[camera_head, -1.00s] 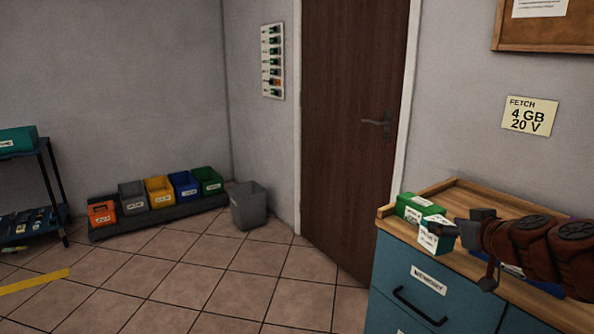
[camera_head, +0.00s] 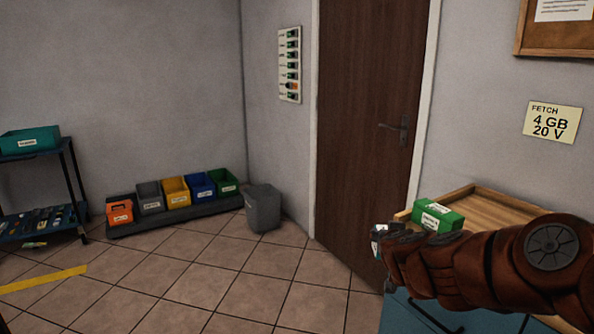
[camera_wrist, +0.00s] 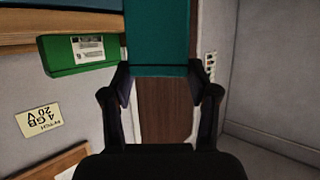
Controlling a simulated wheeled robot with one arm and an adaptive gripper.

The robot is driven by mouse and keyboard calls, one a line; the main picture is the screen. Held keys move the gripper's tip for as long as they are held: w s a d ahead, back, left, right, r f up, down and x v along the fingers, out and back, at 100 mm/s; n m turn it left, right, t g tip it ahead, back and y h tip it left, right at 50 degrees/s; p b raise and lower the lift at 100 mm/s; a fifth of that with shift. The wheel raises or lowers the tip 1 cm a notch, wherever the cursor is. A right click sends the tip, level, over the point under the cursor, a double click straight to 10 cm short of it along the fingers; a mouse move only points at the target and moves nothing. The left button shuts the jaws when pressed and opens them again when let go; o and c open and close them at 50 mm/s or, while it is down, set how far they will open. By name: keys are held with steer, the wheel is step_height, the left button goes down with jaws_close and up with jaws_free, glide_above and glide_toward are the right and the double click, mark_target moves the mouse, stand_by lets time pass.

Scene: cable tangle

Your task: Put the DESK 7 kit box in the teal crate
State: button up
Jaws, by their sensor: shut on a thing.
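My gripper (camera_head: 384,236) is shut on a small box with a white, labelled side (camera_head: 376,242), held in the air near the cabinet's left end. In the wrist view the box shows a teal face (camera_wrist: 157,38) between the fingers of my gripper (camera_wrist: 160,85). I cannot read its label, so I cannot confirm that it is the DESK 7 kit box. The teal crate (camera_head: 30,141), with a white label, stands on the top of a dark cart at the far left. The inside of the crate is hidden.
A green labelled box (camera_head: 438,214) sits on the wooden-topped blue cabinet (camera_head: 410,312). Several coloured bins (camera_head: 175,192) stand on a low grey platform by the wall, beside a grey waste bin (camera_head: 262,208). The dark cart (camera_head: 72,180) has a loaded lower shelf.

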steer(key=a+f+m+h, duration=0.1)
steer(key=a+f, duration=0.2)
steer(key=a, duration=0.2)
step_height(320, 180, up, 18)
steer(key=p, duration=1.8)
steer(key=shift+s+d+r, duration=0.25)
steer(key=shift+s+d, duration=0.05)
steer(key=shift+s, duration=0.1)
steer(key=shift+r, duration=0.1)
